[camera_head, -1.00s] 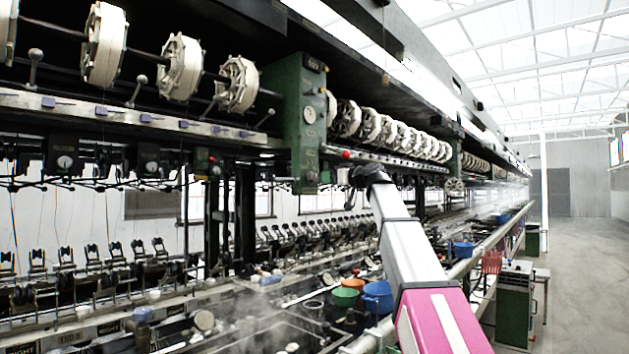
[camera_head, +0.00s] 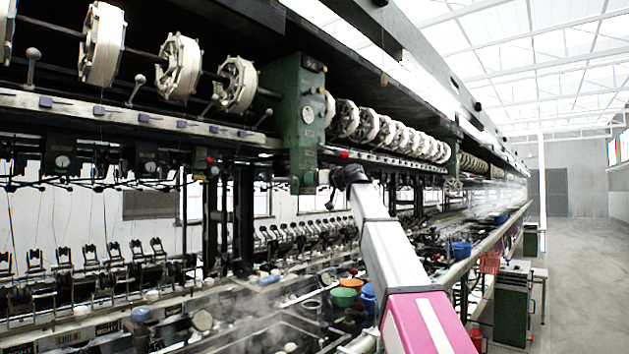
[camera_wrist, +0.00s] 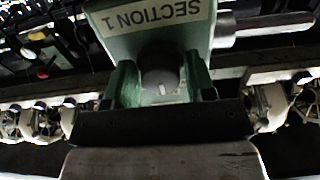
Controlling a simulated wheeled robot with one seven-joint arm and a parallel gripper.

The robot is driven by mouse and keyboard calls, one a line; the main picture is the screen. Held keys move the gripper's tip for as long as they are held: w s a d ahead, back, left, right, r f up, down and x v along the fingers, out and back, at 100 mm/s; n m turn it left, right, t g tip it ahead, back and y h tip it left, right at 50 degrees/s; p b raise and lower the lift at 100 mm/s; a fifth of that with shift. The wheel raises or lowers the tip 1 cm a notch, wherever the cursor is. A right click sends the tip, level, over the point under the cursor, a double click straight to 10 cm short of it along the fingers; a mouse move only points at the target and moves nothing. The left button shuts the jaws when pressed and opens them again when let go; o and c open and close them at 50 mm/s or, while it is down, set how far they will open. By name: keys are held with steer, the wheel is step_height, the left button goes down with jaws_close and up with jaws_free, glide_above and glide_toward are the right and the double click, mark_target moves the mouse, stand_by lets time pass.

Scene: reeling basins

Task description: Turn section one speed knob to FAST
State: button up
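The section one speed knob (camera_wrist: 160,78) is a round grey knob with a white mark. It sits at the middle of the wrist view, on a green housing (camera_wrist: 150,38) whose cream label reads SECTION 1, upside down there. I cannot read a FAST mark. In the wrist view my gripper (camera_wrist: 160,122) is a dark body just below the knob, close in front of it. In the head view my gripper (camera_head: 346,178) is just right of the lower end of the green post (camera_head: 307,130).
A metal rod (camera_wrist: 265,24) sticks out right of the housing. White reels (camera_head: 180,67) line the machine above. Steaming basins lie below, with a green bowl (camera_head: 343,297) and a blue bucket (camera_head: 368,297). The aisle floor (camera_head: 580,270) on the right is clear.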

stand_by(0.3)
steer(key=m, duration=0.8)
steer(key=shift+m, duration=0.4)
steer(key=shift+s, duration=0.1)
stand_by(0.4)
steer(key=o, duration=0.7)
steer(key=shift+o, duration=0.2)
steer(key=v, duration=1)
steer(key=shift+s+d, duration=0.25)
steer(key=shift+d, duration=0.05)
